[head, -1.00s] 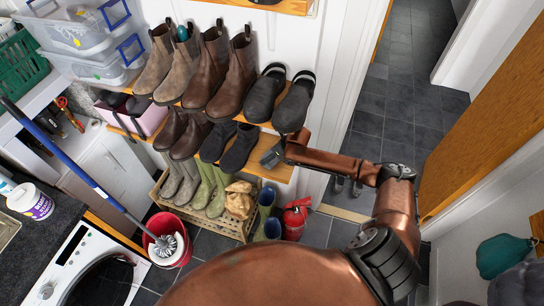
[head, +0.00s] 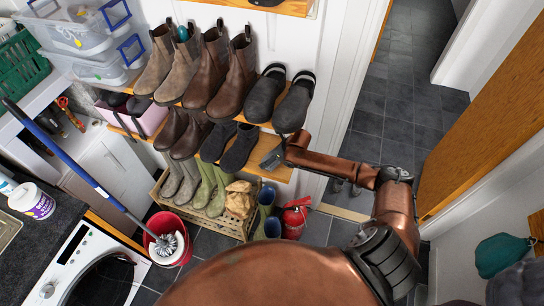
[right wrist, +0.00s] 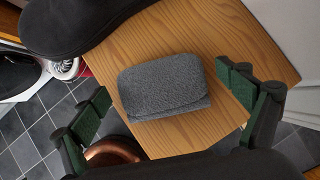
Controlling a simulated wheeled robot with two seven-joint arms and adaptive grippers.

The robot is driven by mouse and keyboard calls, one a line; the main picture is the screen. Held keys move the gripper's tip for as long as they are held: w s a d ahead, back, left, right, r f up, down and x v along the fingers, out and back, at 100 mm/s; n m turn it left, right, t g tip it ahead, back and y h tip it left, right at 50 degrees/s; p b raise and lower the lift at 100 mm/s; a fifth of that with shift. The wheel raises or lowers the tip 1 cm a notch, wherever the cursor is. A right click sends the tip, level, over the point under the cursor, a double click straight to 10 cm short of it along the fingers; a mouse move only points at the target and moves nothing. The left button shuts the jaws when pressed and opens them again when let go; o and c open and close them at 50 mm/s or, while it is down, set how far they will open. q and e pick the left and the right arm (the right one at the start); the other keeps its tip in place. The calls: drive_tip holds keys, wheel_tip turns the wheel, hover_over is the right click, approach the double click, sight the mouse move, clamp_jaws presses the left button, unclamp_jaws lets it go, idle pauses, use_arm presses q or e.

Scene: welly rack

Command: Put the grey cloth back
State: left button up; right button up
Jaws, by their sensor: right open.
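The grey cloth (right wrist: 165,86) lies folded flat on the end of a wooden shelf (right wrist: 232,38) in the right wrist view. My right gripper (right wrist: 170,98) is open there, one green-padded finger on each side of the cloth, with gaps between the pads and the cloth. In the head view the cloth shows as a small grey patch (head: 271,159) at the right end of the lower shelf, beside dark shoes (head: 239,148). My right arm reaches to it from the right. My left gripper is not in view.
A black shoe (right wrist: 75,25) stands close to the cloth on the shelf. Boots and clogs fill the upper shelf. The doorway at right is open.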

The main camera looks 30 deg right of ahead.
drive_tip(key=p+v, duration=0.2)
drive_tip(key=v, duration=0.1)
drive_tip(key=p+v, duration=0.2)
drive_tip(key=p, duration=0.1)
drive_tip(key=shift+s+d+r, duration=0.2)
drive_tip(key=shift+s+d, duration=0.05)
drive_tip(key=shift+s, duration=0.2)
drive_tip(key=s+d+p, duration=0.3)
drive_tip(key=s+p, duration=0.2)
drive_tip(key=s, duration=0.5)
drive_tip(key=shift+s+f, duration=0.25)
drive_tip(key=shift+d, duration=0.1)
